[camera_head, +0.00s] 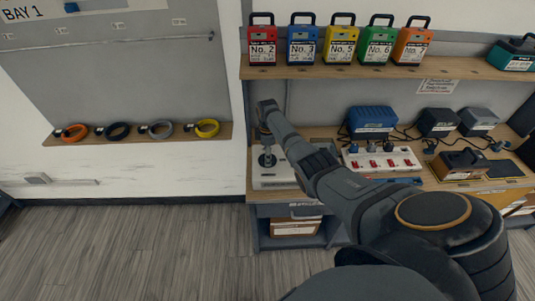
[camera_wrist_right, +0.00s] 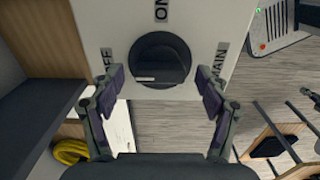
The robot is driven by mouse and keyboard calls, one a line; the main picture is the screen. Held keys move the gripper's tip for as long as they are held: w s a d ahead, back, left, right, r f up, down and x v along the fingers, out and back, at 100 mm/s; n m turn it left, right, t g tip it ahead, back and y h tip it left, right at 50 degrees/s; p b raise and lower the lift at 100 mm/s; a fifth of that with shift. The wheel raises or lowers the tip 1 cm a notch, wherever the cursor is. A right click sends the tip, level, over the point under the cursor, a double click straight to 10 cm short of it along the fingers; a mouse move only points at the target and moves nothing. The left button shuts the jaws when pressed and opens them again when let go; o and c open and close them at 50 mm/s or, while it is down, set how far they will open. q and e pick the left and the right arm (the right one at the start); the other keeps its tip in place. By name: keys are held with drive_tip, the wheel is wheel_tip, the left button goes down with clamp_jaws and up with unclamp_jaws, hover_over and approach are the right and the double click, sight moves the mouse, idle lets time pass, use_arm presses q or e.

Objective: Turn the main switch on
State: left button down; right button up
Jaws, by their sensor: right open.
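The main switch is a dark round knob (camera_wrist_right: 160,58) on a white panel (camera_wrist_right: 205,22) in the right wrist view. The panel carries the labels ON, OFF and MAIN around the knob. I cannot tell which label the knob points to. My right gripper (camera_wrist_right: 160,82) is open, with one finger on each side of the knob's lower part and gaps between. In the head view my right gripper (camera_head: 267,158) points down over a pale plate (camera_head: 270,182) at the bench's left end; the knob is not clearly visible there. My left gripper is not in view.
A white power strip (camera_head: 380,159) with red switches lies right of my arm, near a blue charger (camera_head: 371,120) and dark chargers. Numbered battery packs (camera_head: 340,44) stand on the shelf above. Coloured rings (camera_head: 207,128) sit on the left shelf. Floor ahead of the left shelf is clear.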

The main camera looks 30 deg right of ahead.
drive_tip(key=c, duration=1.2)
drive_tip(key=shift+o, duration=0.2)
drive_tip(key=shift+r+m, duration=0.1)
drive_tip(key=shift+m, duration=0.2)
drive_tip(key=m+p, duration=0.1)
drive_tip(key=m, duration=0.1)
drive_tip(key=shift+m, duration=0.4)
drive_tip(key=m+p, duration=0.1)
drive_tip(key=m, duration=0.4)
drive_tip(key=m+p, duration=0.1)
drive_tip(key=m, duration=0.3)
drive_tip(key=shift+m, duration=2.7)
